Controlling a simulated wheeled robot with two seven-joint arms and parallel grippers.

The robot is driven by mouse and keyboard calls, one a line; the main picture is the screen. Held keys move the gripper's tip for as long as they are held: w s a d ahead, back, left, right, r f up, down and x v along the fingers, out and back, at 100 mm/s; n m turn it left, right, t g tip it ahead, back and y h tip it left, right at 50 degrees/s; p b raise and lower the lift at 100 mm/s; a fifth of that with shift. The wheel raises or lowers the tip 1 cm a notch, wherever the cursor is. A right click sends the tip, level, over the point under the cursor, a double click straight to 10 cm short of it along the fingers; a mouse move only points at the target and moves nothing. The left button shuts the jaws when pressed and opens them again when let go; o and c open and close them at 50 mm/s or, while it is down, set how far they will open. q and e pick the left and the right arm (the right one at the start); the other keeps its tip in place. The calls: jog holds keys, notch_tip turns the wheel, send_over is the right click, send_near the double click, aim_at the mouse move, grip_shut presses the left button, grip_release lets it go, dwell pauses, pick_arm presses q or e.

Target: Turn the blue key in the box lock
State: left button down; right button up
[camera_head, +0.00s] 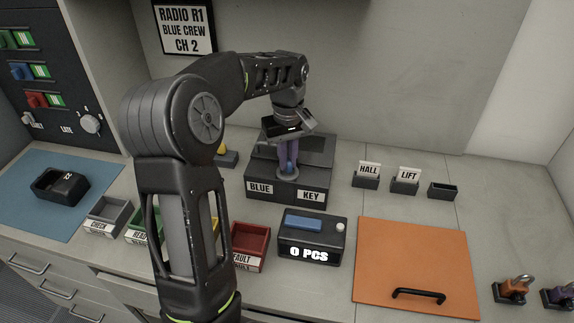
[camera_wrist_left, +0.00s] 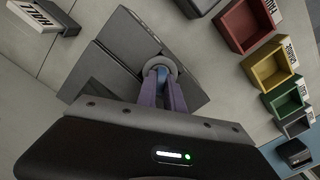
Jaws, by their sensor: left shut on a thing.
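The dark grey lock box (camera_head: 262,170) stands on the counter, with labels BLUE and KEY on its front. My left gripper (camera_head: 289,168) points down over the box and is shut on the blue key (camera_head: 289,167). In the left wrist view the purple-grey fingers close around the blue key (camera_wrist_left: 161,73), which sits at a round grey lock plate (camera_wrist_left: 158,66) on the box (camera_wrist_left: 120,55). The fingers hide most of the key, and I cannot tell its turn angle. My right gripper is not in view.
A counter display (camera_head: 312,240) reading 0 PCS stands in front of the box. HALL (camera_head: 367,178) and LIFT (camera_head: 406,181) holders and an orange board (camera_head: 415,260) are right.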

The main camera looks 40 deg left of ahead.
pick_arm(q)
jog(key=m, duration=0.4)
jog(key=shift+m+p, duration=0.3)
jog(key=shift+p, duration=0.05)
jog(key=shift+m, duration=0.6)
jog(key=m, duration=0.4)
jog(key=c, duration=1.4)
grip_release()
